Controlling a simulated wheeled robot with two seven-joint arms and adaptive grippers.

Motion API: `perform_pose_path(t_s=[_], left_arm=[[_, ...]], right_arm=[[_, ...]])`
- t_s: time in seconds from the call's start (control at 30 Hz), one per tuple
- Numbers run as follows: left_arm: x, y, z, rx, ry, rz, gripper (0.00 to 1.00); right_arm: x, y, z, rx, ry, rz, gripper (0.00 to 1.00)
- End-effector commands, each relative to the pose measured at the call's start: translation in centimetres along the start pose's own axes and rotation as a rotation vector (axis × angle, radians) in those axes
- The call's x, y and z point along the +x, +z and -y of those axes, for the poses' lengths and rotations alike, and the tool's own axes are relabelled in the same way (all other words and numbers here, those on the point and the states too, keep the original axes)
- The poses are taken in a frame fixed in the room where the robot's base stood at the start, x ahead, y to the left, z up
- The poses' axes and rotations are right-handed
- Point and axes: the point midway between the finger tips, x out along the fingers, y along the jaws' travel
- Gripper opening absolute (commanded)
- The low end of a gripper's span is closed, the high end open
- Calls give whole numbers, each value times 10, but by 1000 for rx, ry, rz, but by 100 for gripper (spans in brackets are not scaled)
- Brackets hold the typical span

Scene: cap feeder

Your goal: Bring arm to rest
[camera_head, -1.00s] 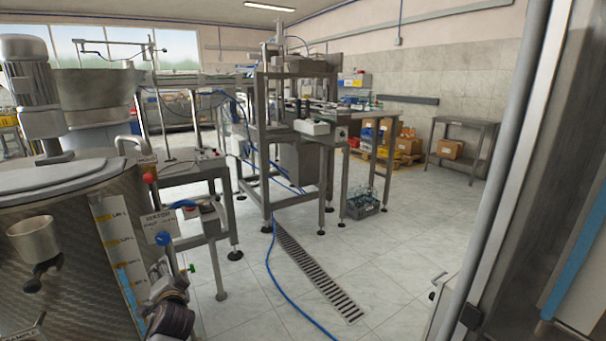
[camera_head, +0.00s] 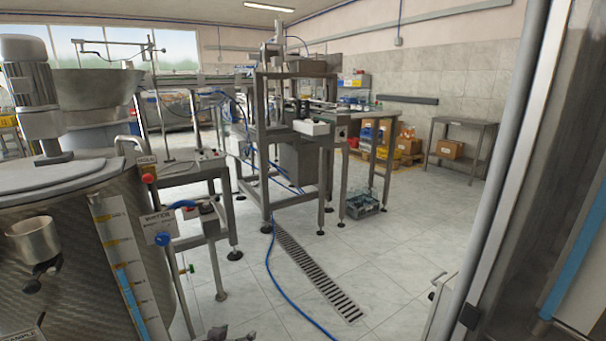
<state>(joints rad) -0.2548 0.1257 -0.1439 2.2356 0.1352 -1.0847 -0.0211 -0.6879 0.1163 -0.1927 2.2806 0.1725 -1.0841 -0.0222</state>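Only a small dark grey piece of my arm, apparently the tip of my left gripper (camera_head: 218,334), shows at the bottom edge of the head view, left of the middle. My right gripper is not in view.
A steel tank (camera_head: 70,250) with a level gauge (camera_head: 122,265) fills the left. A machine frame (camera_head: 262,150) stands in the middle. A blue hose (camera_head: 272,275) lies by a floor drain (camera_head: 315,275). A metal panel (camera_head: 535,180) borders the right.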

Motion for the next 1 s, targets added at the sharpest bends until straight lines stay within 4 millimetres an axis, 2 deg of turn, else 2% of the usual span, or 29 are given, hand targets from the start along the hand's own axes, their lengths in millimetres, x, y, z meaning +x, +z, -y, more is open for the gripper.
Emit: perform_pose_path(t_s=[0.03,0.2,0.57,0.73,1.0], left_arm=[[-2,15,-10,-11,24,21,64],[-9,58,-34,-35,76,86,64],[-26,156,-65,-73,121,250,64],[-34,186,-71,-86,129,302,64],[-45,221,-78,-102,136,364,64]], right_arm=[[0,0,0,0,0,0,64],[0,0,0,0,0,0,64],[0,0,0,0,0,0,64],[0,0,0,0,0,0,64],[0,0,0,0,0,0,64]])
